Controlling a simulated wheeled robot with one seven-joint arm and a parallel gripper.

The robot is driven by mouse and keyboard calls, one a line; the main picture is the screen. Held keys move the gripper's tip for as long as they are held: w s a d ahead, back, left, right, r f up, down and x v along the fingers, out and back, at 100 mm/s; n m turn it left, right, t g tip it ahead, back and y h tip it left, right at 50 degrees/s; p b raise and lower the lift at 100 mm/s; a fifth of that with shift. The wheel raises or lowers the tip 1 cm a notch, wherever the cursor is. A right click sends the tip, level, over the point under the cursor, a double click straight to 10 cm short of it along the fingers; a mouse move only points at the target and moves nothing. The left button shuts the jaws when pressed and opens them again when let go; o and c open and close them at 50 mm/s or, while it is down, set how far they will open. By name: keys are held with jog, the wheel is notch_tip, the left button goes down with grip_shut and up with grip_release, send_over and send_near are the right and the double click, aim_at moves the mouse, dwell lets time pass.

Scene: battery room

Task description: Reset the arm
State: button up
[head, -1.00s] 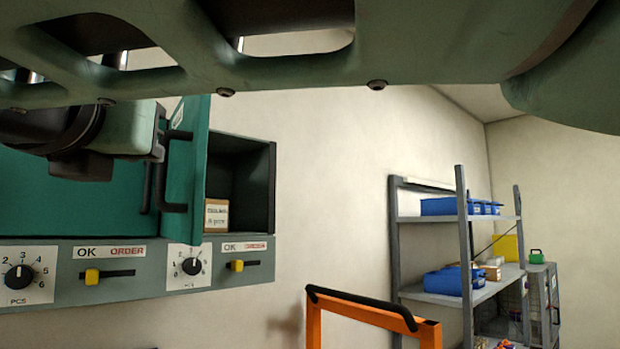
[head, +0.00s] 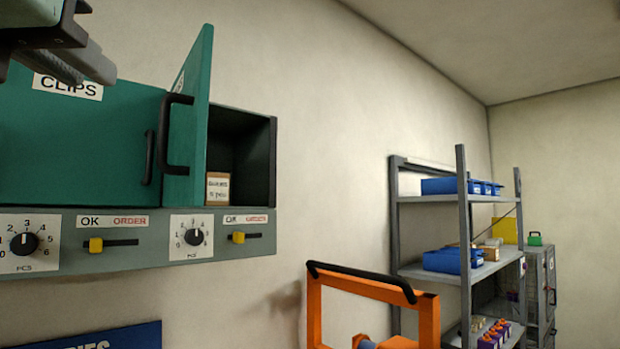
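Part of my gripper (head: 85,62) shows at the top left of the head view, in front of the upper part of the green wall cabinet (head: 70,150). Most of it is cut off by the picture edge, so I cannot tell whether it is open or shut. It appears apart from the cabinet's black handles. The cabinet's right-hand door (head: 190,120) stands open. A small labelled box (head: 218,188) sits inside the open compartment. The left door, labelled "CLIPS", is shut.
Below the doors is a grey panel (head: 150,262) with dials and yellow sliders. An orange frame (head: 428,318) with a black bar stands in front. A grey shelf rack (head: 463,230) holds blue bins (head: 445,260). A blue sign (head: 115,338) is at the bottom left.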

jog(key=w+d+f+m+g+h, duration=0.1)
jog(key=w+d+f+m+g, duration=0.3)
jog(key=f, duration=0.5)
jog(key=w+d+f+m+g+h, duration=0.1)
jog(key=w+d+f+m+g, duration=0.1)
jog(key=d+f, duration=0.5)
jog(key=w+d+f+m+g+h, duration=0.1)
jog(key=w+d+f+m+g, duration=0.25)
jog(key=f, duration=0.85)
jog(key=s+d+f+m+g, duration=0.4)
jog(key=s+d+f+m, duration=0.1)
jog(key=d+f+m, duration=0.4)
jog(key=s+d+f+m+g, duration=0.4)
jog(key=s+d+f+m, duration=0.1)
jog(key=d+f+m, duration=0.5)
jog(key=shift+d+m+y, duration=0.4)
jog(key=shift+d+m, duration=0.1)
jog(key=shift+m, duration=0.35)
jog(key=shift+f, duration=0.1)
